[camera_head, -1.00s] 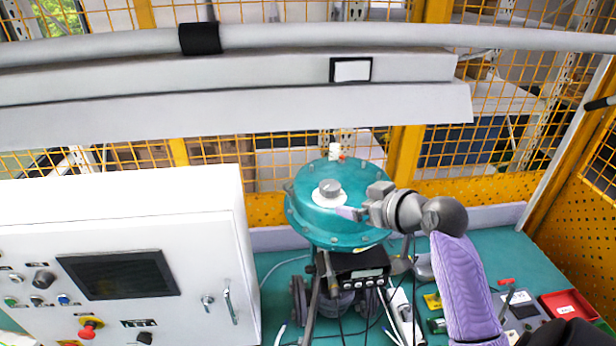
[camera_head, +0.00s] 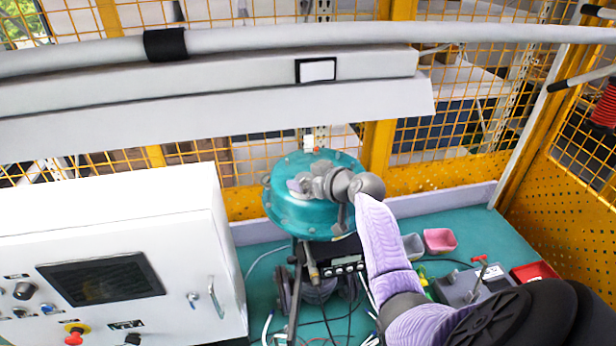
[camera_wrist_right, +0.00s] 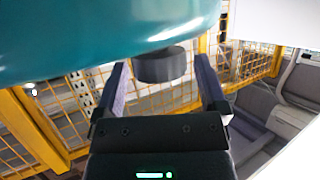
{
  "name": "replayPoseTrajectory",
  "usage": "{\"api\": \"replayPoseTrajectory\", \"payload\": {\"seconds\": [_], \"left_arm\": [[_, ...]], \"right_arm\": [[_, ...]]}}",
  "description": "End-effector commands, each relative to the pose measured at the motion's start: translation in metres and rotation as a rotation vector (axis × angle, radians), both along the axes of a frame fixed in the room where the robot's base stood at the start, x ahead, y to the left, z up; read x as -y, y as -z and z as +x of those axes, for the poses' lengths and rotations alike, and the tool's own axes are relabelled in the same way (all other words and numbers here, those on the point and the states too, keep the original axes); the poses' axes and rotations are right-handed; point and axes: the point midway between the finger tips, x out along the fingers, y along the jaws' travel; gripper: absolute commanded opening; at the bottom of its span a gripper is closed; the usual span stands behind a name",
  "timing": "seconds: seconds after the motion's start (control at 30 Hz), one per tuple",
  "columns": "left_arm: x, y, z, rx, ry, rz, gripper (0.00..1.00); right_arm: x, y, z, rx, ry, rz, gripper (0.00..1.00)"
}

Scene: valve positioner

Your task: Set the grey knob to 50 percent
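The teal valve actuator (camera_head: 284,211) stands right of the white control cabinet. The round grey knob on its top is largely covered by my right gripper (camera_head: 304,183) in the head view. In the right wrist view the grey knob (camera_wrist_right: 164,65) shows between the two dark fingers of my right gripper (camera_wrist_right: 165,82), with a visible gap on each side. The right gripper is open around or just short of the knob; I cannot tell the depth exactly. The knob's scale and setting are not readable. My left gripper is not in view.
The white control cabinet (camera_head: 185,250) has a dark screen and a red button. A grey pipe (camera_head: 300,38) and white beam run across the back. Pink (camera_head: 440,240) and grey bins, a red box (camera_head: 535,272) and small tools lie on the teal table at right.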

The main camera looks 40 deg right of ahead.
Motion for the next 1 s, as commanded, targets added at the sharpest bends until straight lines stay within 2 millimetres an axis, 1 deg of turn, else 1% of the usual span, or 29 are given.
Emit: {"api": "replayPoseTrajectory", "payload": {"seconds": [0.03,0.07,0.1,0.17,0.2,0.27,0.3,0.37,0.4,0.67,0.87,1.0], "left_arm": [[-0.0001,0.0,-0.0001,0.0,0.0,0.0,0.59],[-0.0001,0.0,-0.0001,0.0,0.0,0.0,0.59],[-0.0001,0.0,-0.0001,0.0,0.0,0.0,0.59],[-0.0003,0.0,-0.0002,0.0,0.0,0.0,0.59],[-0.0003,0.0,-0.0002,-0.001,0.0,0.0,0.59],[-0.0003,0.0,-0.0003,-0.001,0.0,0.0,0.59],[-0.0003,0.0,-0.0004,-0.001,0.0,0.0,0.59],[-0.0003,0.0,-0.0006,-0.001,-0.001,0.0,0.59],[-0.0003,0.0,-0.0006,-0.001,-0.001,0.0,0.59],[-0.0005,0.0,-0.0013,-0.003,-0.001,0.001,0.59],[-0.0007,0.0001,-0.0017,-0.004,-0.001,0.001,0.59],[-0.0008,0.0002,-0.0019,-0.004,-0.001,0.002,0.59]], "right_arm": [[0.0,0.0001,-0.0001,0.0,0.0,0.0,0.79],[0.0,0.0001,-0.0001,0.0,0.0,0.0,0.72],[0.0,0.0001,-0.0001,0.0,0.0,0.0,0.64],[-0.0001,0.0,-0.0002,0.0,0.0,0.0,0.51],[-0.0001,0.0,-0.0002,0.0,0.0,0.0,0.43],[-0.0001,0.0,-0.0002,0.0,0.0,0.0,0.3],[-0.0001,0.0,-0.0002,-0.001,0.0,0.0,0.22],[-0.0001,0.0001,-0.0004,-0.001,0.0,0.0,0.09],[-0.0001,0.0001,-0.0004,-0.001,0.0,0.0,0.06],[-0.001,0.0004,-0.0004,-0.001,0.037,0.0,0.06],[-0.0024,0.0001,-0.0001,0.0,0.152,0.0,0.06],[-0.0041,-0.0003,0.0005,0.002,0.274,0.003,0.06]]}}
